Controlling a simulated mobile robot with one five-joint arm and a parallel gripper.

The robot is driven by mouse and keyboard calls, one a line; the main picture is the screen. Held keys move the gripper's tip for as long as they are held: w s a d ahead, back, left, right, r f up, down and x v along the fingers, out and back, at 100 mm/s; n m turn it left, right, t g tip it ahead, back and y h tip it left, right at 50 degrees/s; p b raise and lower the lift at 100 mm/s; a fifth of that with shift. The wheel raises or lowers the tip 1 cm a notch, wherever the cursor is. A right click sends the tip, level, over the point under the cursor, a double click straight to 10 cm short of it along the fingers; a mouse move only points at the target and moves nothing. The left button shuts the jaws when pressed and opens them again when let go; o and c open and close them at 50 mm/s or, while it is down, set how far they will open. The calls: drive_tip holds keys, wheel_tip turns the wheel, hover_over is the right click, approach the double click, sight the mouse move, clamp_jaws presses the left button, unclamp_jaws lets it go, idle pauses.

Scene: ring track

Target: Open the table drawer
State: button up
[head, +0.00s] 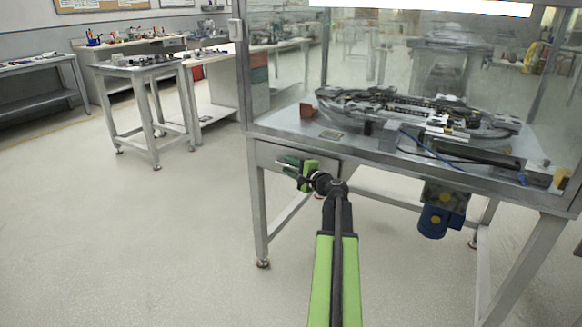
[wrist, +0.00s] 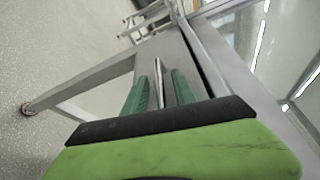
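The table drawer (head: 268,155) is a grey metal front under the left end of the glass-enclosed table (head: 390,160). It looks closed. My gripper (head: 286,164) is at the drawer front in the head view and covers part of it. In the wrist view, my gripper's two green fingers (wrist: 160,90) stand apart. A thin metal bar, seemingly the drawer handle (wrist: 158,80), lies between them, with gaps visible on both sides. The grey drawer front (wrist: 198,82) shows beyond the fingers. In the head view the handle is hard to make out.
Inside the glass case is a ring-shaped mechanism (head: 400,108). A blue motor (head: 434,222) hangs under the table, right of my arm. The table's front left leg (head: 259,215) stands left of my arm. A small bench (head: 150,70) stands farther left; the floor between is clear.

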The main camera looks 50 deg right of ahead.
drive_tip(key=shift+c, duration=0.3)
clamp_jaws()
idle(1.0)
